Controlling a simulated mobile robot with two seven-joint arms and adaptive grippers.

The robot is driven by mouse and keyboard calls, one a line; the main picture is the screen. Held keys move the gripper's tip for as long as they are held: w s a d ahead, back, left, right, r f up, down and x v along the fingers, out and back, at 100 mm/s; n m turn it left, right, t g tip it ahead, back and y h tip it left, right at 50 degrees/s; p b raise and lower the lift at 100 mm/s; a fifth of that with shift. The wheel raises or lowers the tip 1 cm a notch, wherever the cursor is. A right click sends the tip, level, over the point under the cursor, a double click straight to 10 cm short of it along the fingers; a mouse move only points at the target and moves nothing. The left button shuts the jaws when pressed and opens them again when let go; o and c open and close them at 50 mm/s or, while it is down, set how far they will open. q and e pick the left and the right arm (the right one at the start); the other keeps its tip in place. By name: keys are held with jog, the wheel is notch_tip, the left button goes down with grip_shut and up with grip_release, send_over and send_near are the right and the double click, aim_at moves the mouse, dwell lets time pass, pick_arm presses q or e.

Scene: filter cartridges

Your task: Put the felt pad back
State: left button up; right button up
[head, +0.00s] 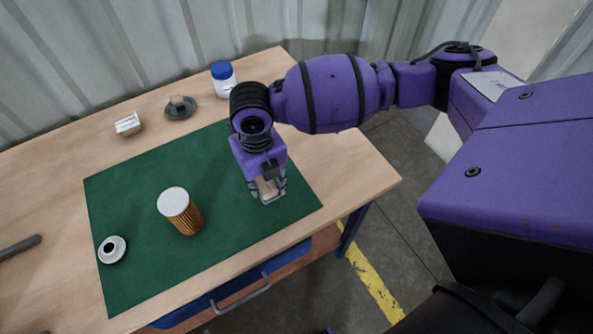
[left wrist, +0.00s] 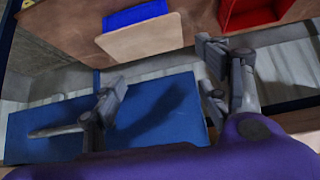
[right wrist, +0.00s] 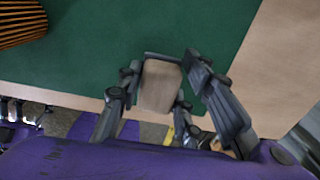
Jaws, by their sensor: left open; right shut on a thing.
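My right gripper (head: 270,194) is over the right part of the green mat (head: 240,222). It is shut on a beige, rounded block that looks like the felt pad (right wrist: 160,86), seen between the fingers in the right wrist view (right wrist: 168,75). The pad is low over the mat; I cannot tell whether it touches. A small grey-brown block (head: 177,100) sits on a dark round dish (head: 182,113) at the back of the table. My left gripper (left wrist: 160,85) is open and empty, away from the mat, and out of the head view.
A pleated orange filter cartridge with a white cap (head: 180,210) stands on the mat. A white ring-shaped part (head: 112,250) lies at the mat's left. A white box (head: 128,124) and a blue-lidded jar (head: 223,78) stand at the back. A dark tool handle (head: 20,246) is at far left.

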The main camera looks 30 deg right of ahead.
aim_at(266, 187)
jog(key=shift+w+d+f, duration=0.1)
jog(key=shift+w+f, duration=0.05)
jog(key=shift+f, duration=0.75)
jog(key=shift+w+f, duration=0.1)
jog(key=shift+f, duration=0.75)
jog(key=shift+f, duration=0.1)
jog(key=o, duration=1)
notch_tip(266, 187, up, 12)
jog(key=shift+r, duration=0.15)
